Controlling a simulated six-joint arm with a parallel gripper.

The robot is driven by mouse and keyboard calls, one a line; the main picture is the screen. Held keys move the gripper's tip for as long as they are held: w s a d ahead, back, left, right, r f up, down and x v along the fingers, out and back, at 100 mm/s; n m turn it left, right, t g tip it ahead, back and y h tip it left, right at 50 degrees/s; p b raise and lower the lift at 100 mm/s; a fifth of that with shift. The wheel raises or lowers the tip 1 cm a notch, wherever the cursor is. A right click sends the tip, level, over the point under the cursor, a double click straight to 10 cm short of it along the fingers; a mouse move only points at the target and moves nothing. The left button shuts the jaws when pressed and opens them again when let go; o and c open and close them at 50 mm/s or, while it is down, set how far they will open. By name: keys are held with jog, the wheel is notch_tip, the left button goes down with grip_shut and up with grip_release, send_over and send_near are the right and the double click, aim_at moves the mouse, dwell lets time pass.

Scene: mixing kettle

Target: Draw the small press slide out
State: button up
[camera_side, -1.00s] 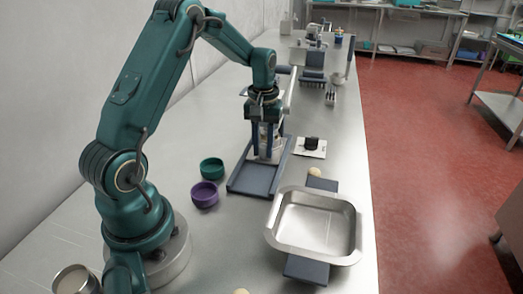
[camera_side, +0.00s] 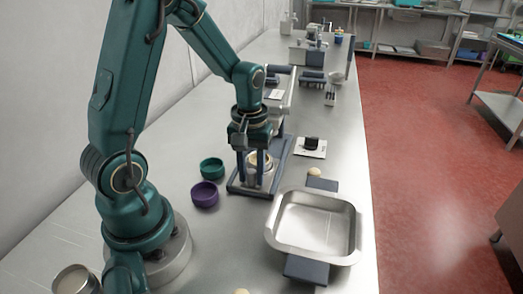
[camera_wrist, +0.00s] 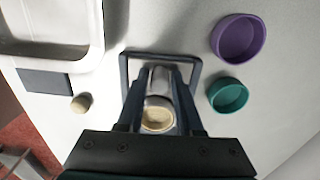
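The small press slide, a metal piece bearing a round cup with a pale beige top (camera_side: 260,160), sits toward the front part of a dark blue rectangular frame (camera_side: 240,191). In the wrist view the cup (camera_wrist: 157,119) shows between my fingers, with bare metal (camera_wrist: 159,78) beyond it toward the fingertips. My gripper (camera_side: 252,178) points down over the front of the frame, its fingers either side of the slide. It appears shut on the slide; the exact contact is hidden. The press body (camera_side: 280,100) stands behind the gripper, partly hidden.
A green bowl (camera_side: 212,168) and a purple bowl (camera_side: 204,194) stand left of the frame. A large metal pan (camera_side: 315,225) lies to the right, on a dark blue support. A black knob on a white plate (camera_side: 311,146) is right of the frame. Small beige balls lie near the pan.

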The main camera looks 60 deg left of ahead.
jog(key=shift+o, duration=0.7)
jog(key=shift+w+r, duration=0.1)
jog(key=shift+r, duration=0.5)
notch_tip(320, 180, up, 13)
dwell(0.4)
